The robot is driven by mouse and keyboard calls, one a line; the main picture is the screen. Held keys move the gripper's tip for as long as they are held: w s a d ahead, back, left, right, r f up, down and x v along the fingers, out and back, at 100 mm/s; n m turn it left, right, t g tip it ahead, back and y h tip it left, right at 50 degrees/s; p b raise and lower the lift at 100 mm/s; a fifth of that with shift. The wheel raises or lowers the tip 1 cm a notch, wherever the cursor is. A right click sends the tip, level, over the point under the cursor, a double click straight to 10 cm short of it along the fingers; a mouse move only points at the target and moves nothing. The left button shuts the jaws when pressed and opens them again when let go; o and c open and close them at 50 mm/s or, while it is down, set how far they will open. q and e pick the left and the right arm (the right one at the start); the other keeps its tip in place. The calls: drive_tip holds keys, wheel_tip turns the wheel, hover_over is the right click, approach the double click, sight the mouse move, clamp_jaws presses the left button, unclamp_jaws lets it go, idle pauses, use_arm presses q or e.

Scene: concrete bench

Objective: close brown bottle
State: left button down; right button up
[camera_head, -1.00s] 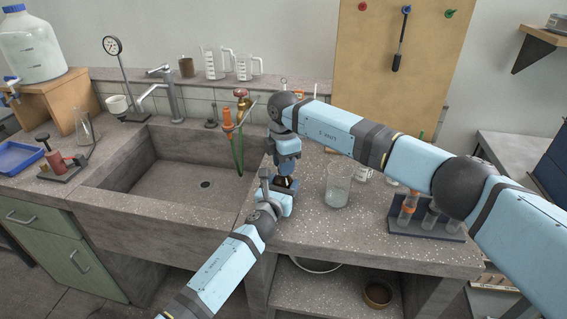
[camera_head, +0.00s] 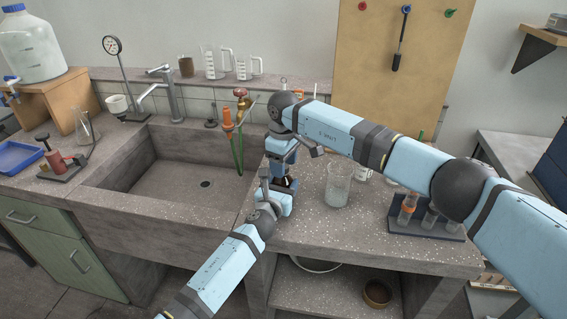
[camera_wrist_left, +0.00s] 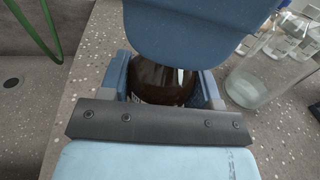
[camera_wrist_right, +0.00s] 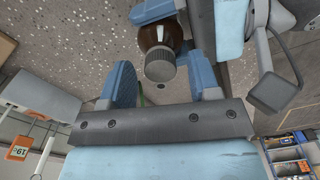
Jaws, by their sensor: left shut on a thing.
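The brown bottle (camera_wrist_left: 160,82) stands upright on the bench, mostly hidden by my arms in the head view. My left gripper (camera_wrist_left: 163,90) is shut around its body, with one finger on each side. The right wrist view shows the brown glass (camera_wrist_right: 161,36) with a grey ribbed cap (camera_wrist_right: 160,65) at its mouth. I cannot tell whether the cap is fully seated. My right gripper (camera_wrist_right: 162,82) is above the bottle, its two blue fingers apart on either side of the cap, with visible gaps. In the head view it is at the bottle's top (camera_head: 283,172).
A glass beaker (camera_head: 338,185) stands close to the right of the bottle. A test-tube rack (camera_head: 427,222) is further right. The bench front edge is near.

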drive_tip(key=shift+r, duration=2.3)
drive_tip(key=shift+c, duration=0.4)
